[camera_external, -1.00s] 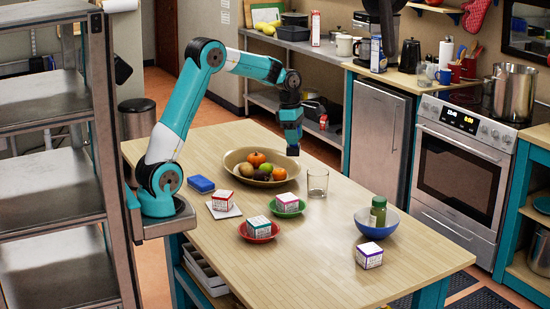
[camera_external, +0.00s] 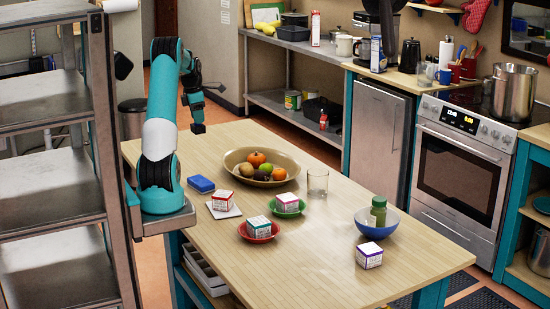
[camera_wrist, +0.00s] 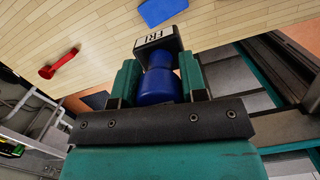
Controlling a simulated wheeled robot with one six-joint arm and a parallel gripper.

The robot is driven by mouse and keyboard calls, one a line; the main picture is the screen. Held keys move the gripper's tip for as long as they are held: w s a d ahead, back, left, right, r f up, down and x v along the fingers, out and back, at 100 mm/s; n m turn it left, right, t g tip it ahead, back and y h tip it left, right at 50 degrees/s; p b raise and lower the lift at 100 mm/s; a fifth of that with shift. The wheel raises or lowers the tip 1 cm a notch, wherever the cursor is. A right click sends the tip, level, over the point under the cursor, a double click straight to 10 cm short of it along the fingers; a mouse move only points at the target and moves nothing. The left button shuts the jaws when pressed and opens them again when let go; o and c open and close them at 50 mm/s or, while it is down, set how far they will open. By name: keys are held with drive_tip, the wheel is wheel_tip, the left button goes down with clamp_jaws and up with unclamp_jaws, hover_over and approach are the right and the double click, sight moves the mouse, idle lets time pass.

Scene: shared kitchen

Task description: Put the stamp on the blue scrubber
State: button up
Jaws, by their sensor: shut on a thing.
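My gripper (camera_external: 196,115) is high above the back-left end of the table. In the wrist view its teal fingers (camera_wrist: 160,84) are shut on the stamp (camera_wrist: 158,45), which has a blue handle and a dark head marked "FRI". In the external view the stamp (camera_external: 198,129) shows as a small dark block under the gripper. The blue scrubber (camera_external: 201,184) lies flat on the table, lower than the gripper and apart from the stamp. It also shows at the top of the wrist view (camera_wrist: 163,10), with nothing seen on it.
A fruit bowl (camera_external: 233,163) is right of the scrubber. A boxed cube stands on a white plate (camera_external: 232,213) in front of it. Red (camera_external: 258,239) and green (camera_external: 287,214) plates hold boxes. A glass (camera_external: 318,182) stands further right. A metal shelf (camera_external: 55,190) is at left.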

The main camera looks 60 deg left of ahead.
sight(194, 125)
wheel_tip(194, 125, down, 18)
drive_tip(key=p, duration=0.3)
drive_tip(key=shift+f, duration=0.15)
drive_tip(key=shift+f, duration=0.2)
drive_tip(key=o, duration=1)
drive_tip(key=r+b, duration=0.1)
drive_tip(key=r, duration=0.3)
drive_tip(key=s+r+b, duration=0.1)
drive_tip(key=r, duration=0.3)
drive_tip(key=r+b, duration=0.1)
drive_tip(key=r, duration=0.3)
drive_tip(key=shift+s+a, duration=0.1)
drive_tip(key=shift+s, duration=0.1)
drive_tip(key=shift+r, duration=0.3)
drive_tip(key=w+d+r+m+y, duration=0.15)
drive_tip(key=d+r+m, duration=0.25)
drive_tip(key=d+m, duration=0.45)
drive_tip(key=s+d+r+m+y, duration=0.1)
drive_tip(key=s+d+m, duration=0.2)
drive_tip(key=d+m, duration=0.3)
drive_tip(key=s+d+r+m+g+y, duration=0.1)
drive_tip(key=s+d+m, duration=0.3)
drive_tip(key=d+m, duration=0.1)
drive_tip(key=s+d+r+m+y, duration=0.1)
drive_tip(key=s+d+m, duration=0.3)
drive_tip(key=d+m, duration=0.2)
drive_tip(key=shift+s+d+r+m, duration=0.2)
drive_tip(key=shift+d+r+m, duration=0.1)
drive_tip(key=shift+m, duration=0.25)
